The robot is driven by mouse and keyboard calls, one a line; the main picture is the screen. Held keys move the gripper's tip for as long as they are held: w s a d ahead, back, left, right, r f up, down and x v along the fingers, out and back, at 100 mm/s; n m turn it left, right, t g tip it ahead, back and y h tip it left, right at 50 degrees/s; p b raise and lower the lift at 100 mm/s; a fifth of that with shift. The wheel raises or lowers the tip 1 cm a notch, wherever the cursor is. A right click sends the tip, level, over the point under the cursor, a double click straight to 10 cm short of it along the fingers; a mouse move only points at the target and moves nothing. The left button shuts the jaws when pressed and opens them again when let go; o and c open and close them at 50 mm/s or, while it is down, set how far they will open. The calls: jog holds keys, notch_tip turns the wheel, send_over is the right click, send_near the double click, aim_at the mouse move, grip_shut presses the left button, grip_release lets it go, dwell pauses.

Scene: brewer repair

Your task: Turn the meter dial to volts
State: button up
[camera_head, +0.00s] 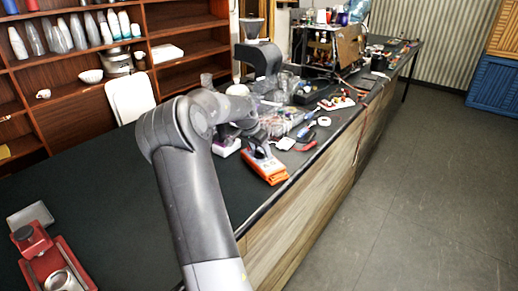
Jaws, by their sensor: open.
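The meter (269,171) is an orange handheld unit lying on the dark counter near its front edge. My arm reaches over the counter from below. My gripper (258,150) points down at the far end of the meter, over its upper part. Its jaws are open, with nothing seen held between them. The dial is hidden or too small to make out, so its setting cannot be told. I cannot tell whether the fingers touch the meter.
Tools and small parts, including red-handled pliers (307,146) and a roll of tape (324,121), lie beyond the meter. A dark grinder (260,58) stands behind my gripper. A red device (34,241) is at lower left. The counter's left part is mostly clear.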

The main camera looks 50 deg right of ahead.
jog(key=shift+r, duration=0.1)
jog(key=v, duration=1)
jog(key=shift+r, duration=0.3)
jog(key=shift+a, duration=0.15)
